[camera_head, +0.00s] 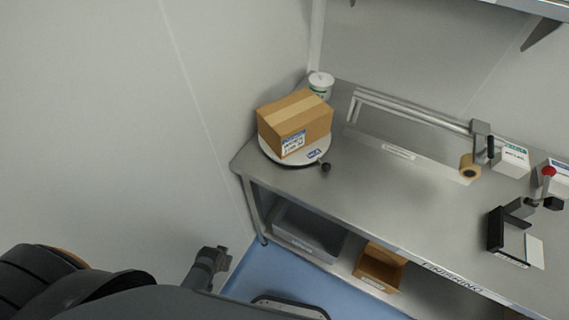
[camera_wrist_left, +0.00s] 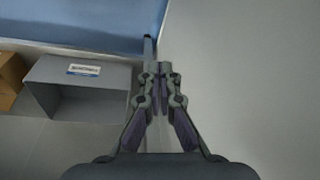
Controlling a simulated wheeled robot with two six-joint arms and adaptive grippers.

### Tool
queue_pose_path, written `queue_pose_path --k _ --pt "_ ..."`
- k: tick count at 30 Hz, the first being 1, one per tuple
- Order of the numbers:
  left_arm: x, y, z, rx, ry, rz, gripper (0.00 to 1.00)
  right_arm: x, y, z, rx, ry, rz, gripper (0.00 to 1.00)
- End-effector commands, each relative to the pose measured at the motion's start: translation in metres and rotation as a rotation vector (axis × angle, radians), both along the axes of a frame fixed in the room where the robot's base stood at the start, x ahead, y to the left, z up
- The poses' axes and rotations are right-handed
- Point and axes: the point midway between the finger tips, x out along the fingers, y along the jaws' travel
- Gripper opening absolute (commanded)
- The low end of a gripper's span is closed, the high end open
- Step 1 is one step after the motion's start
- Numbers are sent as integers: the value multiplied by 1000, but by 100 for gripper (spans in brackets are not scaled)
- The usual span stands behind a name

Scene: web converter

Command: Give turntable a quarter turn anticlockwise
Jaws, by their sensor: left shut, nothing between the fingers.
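The turntable (camera_head: 268,151) is a round white disc at the left end of the steel bench, with a blue label and a dark knob (camera_head: 326,167) at its front right rim. A taped brown cardboard box (camera_head: 314,127) with a white label sits on it and hides most of the disc. My left gripper (camera_head: 222,250) is low, in front of and below the bench's left end, well apart from the turntable. In the left wrist view my left gripper (camera_wrist_left: 161,70) is shut and empty. My right gripper is in neither view.
A white tub (camera_head: 321,84) stands behind the box. A sealer arm (camera_head: 415,112), a tape roll (camera_head: 469,166) and a black holder (camera_head: 496,231) are further right. A grey bin (camera_head: 310,232) and a cardboard bin (camera_head: 379,267) sit below. The bench's middle is clear; a wall is left.

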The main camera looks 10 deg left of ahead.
Motion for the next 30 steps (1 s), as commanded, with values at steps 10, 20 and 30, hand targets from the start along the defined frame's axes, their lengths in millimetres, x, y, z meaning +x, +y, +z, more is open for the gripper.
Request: queue_pose_path --k 10,20,30 --pt "63 -31 123 -135 -103 117 0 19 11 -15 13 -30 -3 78" --pt "104 -137 243 -900 -24 709 0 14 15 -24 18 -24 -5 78" --pt "158 -161 324 -1623 668 1580 0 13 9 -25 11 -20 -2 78"
